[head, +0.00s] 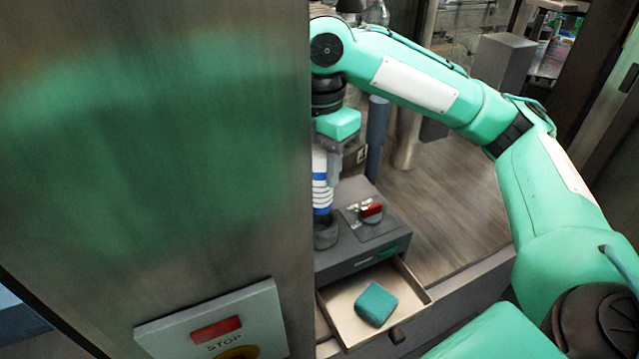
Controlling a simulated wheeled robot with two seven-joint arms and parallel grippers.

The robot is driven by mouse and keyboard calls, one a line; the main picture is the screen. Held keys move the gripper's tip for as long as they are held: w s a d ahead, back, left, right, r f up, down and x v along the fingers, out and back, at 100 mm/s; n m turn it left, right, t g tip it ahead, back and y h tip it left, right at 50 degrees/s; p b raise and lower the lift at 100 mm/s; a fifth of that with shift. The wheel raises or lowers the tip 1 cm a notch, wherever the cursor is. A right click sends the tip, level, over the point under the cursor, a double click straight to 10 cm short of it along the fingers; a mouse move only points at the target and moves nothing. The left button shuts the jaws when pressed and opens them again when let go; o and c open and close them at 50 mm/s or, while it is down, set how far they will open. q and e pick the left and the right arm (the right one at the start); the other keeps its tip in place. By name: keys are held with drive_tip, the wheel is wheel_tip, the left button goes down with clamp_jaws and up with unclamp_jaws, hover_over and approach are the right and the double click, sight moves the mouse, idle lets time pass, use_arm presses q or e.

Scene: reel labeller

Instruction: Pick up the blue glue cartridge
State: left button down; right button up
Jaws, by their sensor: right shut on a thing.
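My right gripper (333,162) hangs down from my right arm, just right of the metal cabinet's edge. It is shut at the upper part of an upright white cylinder with blue bands (321,193), which looks like the blue glue cartridge. The cartridge's left side is hidden by the cabinet edge. Its lower end is at a dark round base (326,234) on the grey machine; I cannot tell whether it is lifted clear. The fingertips are partly hidden. My left gripper is not in view.
A metal cabinet panel (160,150) with a STOP box (262,315) fills the left. The grey machine (356,262) has a red switch (371,210). Its open drawer (345,321) holds a teal block (376,304). Bare wooden surface (455,200) lies right of the machine.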

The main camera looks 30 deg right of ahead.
wheel_tip(320, 180, up, 12)
drive_tip(key=shift+f+p, duration=0.1)
drive_tip(key=shift+p, duration=0.2)
wheel_tip(320, 180, up, 7)
drive_tip(key=p, duration=0.9)
drive_tip(key=shift+r, duration=0.2)
idle(0.4)
